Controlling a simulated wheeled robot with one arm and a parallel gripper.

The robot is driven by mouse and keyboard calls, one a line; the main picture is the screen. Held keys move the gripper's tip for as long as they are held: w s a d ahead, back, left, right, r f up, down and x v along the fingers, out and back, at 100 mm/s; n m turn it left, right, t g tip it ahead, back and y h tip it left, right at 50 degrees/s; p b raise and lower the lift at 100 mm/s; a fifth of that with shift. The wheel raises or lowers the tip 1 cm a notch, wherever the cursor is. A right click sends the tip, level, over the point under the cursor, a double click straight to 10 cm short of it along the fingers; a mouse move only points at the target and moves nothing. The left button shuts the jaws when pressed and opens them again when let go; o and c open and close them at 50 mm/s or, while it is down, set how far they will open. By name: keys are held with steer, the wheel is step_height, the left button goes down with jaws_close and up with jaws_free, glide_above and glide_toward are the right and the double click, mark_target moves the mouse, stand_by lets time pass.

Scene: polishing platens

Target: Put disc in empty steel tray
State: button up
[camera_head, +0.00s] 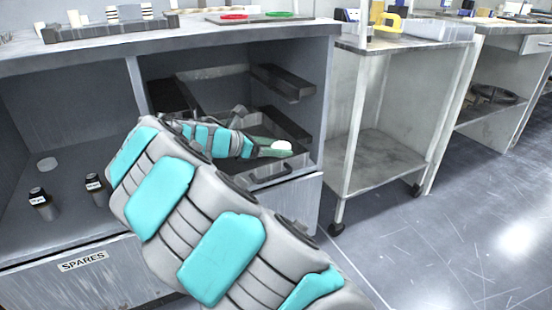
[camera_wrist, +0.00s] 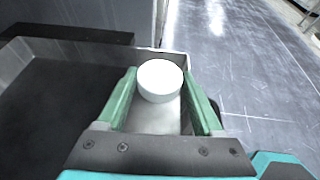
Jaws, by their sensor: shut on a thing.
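My gripper (camera_head: 284,151) is shut on a white round disc (camera_head: 282,146), inside the open right compartment of the grey cabinet. In the wrist view, the disc (camera_wrist: 160,79) sits between the tips of two green fingers (camera_wrist: 163,92). A steel tray (camera_wrist: 18,60) with a dark floor and pale walls lies below and to the left of the gripper. The disc appears over the tray's right end, near its far corner. I cannot tell whether it touches the tray. In the head view, my arm hides much of the tray (camera_head: 270,178).
The cabinet's right side wall (camera_head: 318,110) stands close to the gripper, and a dark rail (camera_head: 283,82) is above it. Two small dark bottles (camera_head: 40,203) (camera_head: 95,188) stand in the left compartment. A wheeled cart (camera_head: 385,155) stands to the right, with open floor beyond.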

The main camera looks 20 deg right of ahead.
steer(key=shift+w+d+f, duration=0.2)
steer(key=shift+w, duration=0.1)
steer(key=shift+f, duration=0.15)
step_height(320, 180, down, 3)
steer(key=shift+f+b, duration=0.1)
steer(key=shift+b, duration=0.35)
steer(key=o, duration=1.2)
steer(key=p+v, duration=0.1)
steer(key=v, duration=1.1)
steer(key=shift+s+p, duration=0.1)
steer(key=shift+p, duration=0.25)
